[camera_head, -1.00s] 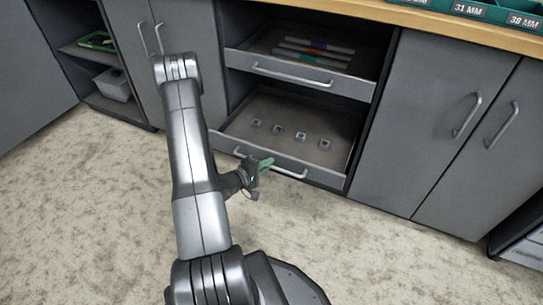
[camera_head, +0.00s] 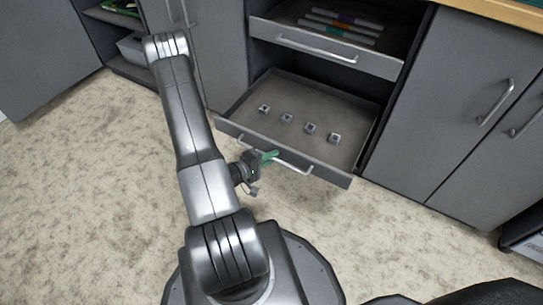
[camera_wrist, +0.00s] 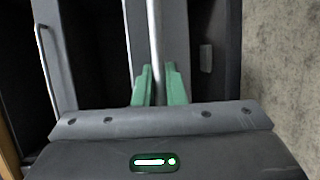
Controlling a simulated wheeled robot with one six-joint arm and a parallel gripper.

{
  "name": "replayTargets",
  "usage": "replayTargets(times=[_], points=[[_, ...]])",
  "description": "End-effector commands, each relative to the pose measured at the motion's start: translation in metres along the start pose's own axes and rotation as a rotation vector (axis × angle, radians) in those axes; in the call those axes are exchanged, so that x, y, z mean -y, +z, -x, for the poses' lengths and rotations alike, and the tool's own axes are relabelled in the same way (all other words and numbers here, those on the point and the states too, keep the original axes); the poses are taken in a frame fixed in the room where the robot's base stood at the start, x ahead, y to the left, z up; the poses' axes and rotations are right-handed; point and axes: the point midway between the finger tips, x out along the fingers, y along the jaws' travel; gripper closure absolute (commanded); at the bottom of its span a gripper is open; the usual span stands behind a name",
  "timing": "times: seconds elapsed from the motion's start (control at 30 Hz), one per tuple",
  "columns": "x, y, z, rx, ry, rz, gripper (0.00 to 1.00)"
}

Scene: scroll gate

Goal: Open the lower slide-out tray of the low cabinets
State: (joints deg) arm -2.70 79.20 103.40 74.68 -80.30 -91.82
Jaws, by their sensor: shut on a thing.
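The lower slide-out tray (camera_head: 345,180) is pulled partway out of the low cabinet and holds several small square metal pieces (camera_head: 286,117). Its bar handle (camera_head: 290,167) runs along its front. My gripper (camera_head: 268,156) is at the left part of that handle in the head view. In the wrist view, the green fingers of my gripper (camera_wrist: 160,86) are shut on the handle bar (camera_wrist: 155,40), one finger on each side of it. The exact contact at the fingertips is small in the head view.
The upper tray (camera_head: 320,48) above holds several coloured markers and sits inside the cabinet. Closed grey doors (camera_head: 450,100) with bar handles stand to the right. Open shelves (camera_head: 130,48) are at the left. The speckled floor (camera_head: 90,190) in front is clear.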

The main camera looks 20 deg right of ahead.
Motion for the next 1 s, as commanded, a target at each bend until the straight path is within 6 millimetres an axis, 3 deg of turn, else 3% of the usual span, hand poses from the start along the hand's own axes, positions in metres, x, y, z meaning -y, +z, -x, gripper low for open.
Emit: replayTargets(times=[0.07, 0.1, 0.53, 1.0], points=[[0.000, 0.000, 0.000, 0.000, -0.001, 0.000, 1.00], [0.000, 0.000, 0.000, 0.000, -0.001, 0.000, 0.81], [-0.001, -0.001, 0.007, -0.003, -0.001, 0.001, 0.80], [-0.002, -0.001, 0.082, -0.006, 0.000, 0.002, 0.80]])
